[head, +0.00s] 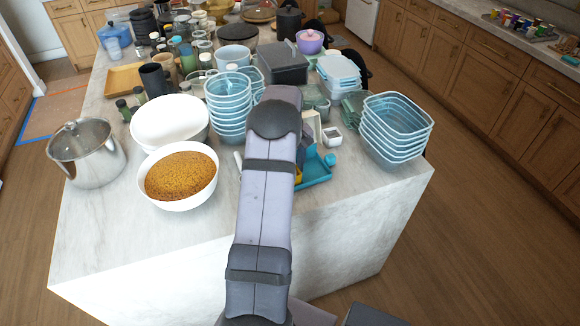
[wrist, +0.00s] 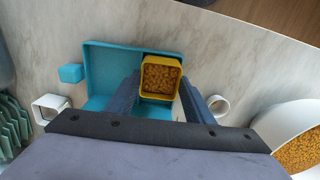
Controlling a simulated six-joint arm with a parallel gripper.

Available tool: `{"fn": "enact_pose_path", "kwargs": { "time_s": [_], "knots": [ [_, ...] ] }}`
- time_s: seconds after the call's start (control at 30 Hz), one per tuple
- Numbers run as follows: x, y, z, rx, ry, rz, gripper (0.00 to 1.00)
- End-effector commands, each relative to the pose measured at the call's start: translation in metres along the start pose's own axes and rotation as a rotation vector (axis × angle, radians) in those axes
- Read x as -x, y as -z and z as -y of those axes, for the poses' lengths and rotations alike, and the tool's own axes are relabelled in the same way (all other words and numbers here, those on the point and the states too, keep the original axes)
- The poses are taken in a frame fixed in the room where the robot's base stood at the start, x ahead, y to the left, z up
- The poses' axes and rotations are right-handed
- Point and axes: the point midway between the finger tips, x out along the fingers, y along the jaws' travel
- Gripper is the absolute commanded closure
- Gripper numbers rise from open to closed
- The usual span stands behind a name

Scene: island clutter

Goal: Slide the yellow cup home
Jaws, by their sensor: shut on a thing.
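The yellow cup (wrist: 161,92) is square and filled with small orange-brown pieces in the wrist view. My gripper (wrist: 160,86) is shut on it, one finger at each side. The cup is upright over the teal tray (wrist: 104,62), near the tray's right part. I cannot tell whether it touches the tray floor. In the head view only a sliver of the yellow cup (head: 298,175) shows beside my arm. The teal tray (head: 319,174) shows there on the marble top, partly hidden by my arm.
A small teal cup (wrist: 70,73) is at the tray's left edge. A white square cup (wrist: 48,107) stands left, a white ring-shaped piece (wrist: 218,104) right. In the head view, stacked blue containers (head: 394,130) stand right and a filled white bowl (head: 205,192) left.

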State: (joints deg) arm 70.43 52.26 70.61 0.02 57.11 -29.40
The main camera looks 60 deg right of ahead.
Motion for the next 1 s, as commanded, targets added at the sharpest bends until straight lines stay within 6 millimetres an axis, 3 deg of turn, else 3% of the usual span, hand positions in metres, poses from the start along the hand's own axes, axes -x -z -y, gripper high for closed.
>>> {"fn": "enact_pose_path", "kwargs": {
  "time_s": [0.7, 0.73, 0.8, 1.0],
  "knots": [
    [-0.016, 0.0, 0.0, 0.0, 0.0, 0.0, 0.75],
    [-0.016, 0.0, 0.0, 0.0, 0.0, 0.0, 0.48],
    [-0.015, 0.0, 0.0, 0.0, 0.0, 0.0, 0.31],
    [-0.015, 0.0, 0.0, 0.0, 0.0, 0.0, 0.31]
  ]
}}
